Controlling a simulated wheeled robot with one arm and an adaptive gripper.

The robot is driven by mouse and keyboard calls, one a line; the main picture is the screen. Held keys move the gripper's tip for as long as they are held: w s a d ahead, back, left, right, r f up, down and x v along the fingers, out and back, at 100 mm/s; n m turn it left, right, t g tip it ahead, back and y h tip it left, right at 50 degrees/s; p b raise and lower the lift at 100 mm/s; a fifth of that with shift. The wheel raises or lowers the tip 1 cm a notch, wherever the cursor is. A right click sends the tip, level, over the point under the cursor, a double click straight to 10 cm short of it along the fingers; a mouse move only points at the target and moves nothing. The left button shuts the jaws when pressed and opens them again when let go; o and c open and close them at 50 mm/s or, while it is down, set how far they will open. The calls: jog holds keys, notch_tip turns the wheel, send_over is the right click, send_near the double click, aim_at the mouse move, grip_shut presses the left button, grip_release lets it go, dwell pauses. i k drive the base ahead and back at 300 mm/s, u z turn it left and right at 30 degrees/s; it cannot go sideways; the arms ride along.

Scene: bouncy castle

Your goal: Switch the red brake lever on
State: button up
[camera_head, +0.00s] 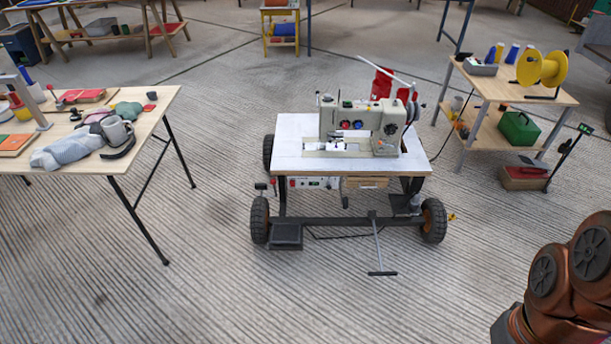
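A cart (300,160) with a white top and black wheels stands in the middle of the picture and carries a sewing machine (345,120). A small reddish part (274,188) shows beside the cart's front left wheel, under the table edge. It may be the red brake lever, but it is too small to tell its shape or position. A black pedal-like plate (286,236) sits low at the front left, and a thin T-shaped bar (381,272) reaches the floor in front. My gripper is not in view; only copper-coloured links of my arm show at the bottom right.
A wooden table (150,104) with cloth, mug and tools stands at the left. A wooden shelf table (495,90) with a yellow reel (541,68) and green box (519,128) stands at the right. The ribbed floor in front of the cart is clear.

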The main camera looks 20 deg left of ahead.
aim_at(258, 186)
jog(key=z, duration=2.35)
jog(key=k, duration=2.75)
jog(key=u, duration=2.85)
jog(key=i, duration=0.75)
jog(key=u, duration=0.7)
